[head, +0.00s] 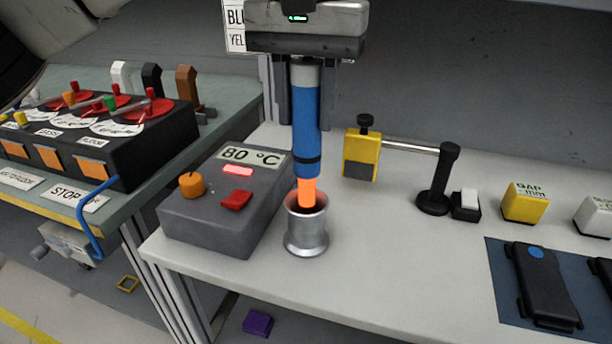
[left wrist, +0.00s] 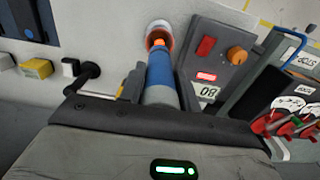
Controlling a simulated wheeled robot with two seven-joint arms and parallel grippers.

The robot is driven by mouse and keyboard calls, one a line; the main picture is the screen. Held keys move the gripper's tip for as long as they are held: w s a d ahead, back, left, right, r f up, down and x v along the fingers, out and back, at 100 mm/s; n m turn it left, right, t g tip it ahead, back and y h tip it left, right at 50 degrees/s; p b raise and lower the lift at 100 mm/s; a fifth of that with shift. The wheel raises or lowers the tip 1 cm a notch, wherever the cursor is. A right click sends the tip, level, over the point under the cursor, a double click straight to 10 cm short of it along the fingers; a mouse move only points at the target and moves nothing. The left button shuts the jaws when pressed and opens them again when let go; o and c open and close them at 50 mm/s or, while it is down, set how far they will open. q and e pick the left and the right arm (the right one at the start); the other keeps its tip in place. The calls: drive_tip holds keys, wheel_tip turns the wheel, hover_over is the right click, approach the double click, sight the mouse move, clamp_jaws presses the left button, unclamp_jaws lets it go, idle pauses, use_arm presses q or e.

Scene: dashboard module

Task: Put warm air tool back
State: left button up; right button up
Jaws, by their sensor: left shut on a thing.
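The warm air tool (head: 306,130) is a blue cylinder with a grey top, a dark band and a glowing orange nozzle. It hangs upright, nozzle down, with the nozzle tip at the mouth of a silver metal cup (head: 306,232). My left gripper (head: 305,75) is shut on the tool's grey upper part. The tool (left wrist: 161,72) and the cup (left wrist: 158,30) also show in the left wrist view, lined up with each other. How deep the nozzle sits in the cup is hard to tell. My right gripper is not in view.
A grey control box (head: 225,200) reading 80 °C stands just left of the cup. A yellow block on a stand (head: 362,155) is to the right. A black device on a blue mat (head: 541,280) lies at front right. Bench surface (head: 385,235) right of the cup is clear.

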sight(306, 154)
use_arm(q)
wheel_tip(306, 154, down, 2)
drive_tip(key=shift+s+f, duration=0.1)
drive_tip(key=shift+f, duration=0.1)
wheel_tip(306, 154, down, 4)
drive_tip(key=shift+r+b, duration=0.1)
drive_tip(key=shift+b, duration=0.2)
drive_tip(key=shift+f, duration=0.2)
drive_tip(key=o, duration=1)
drive_tip(key=shift+c, duration=0.2)
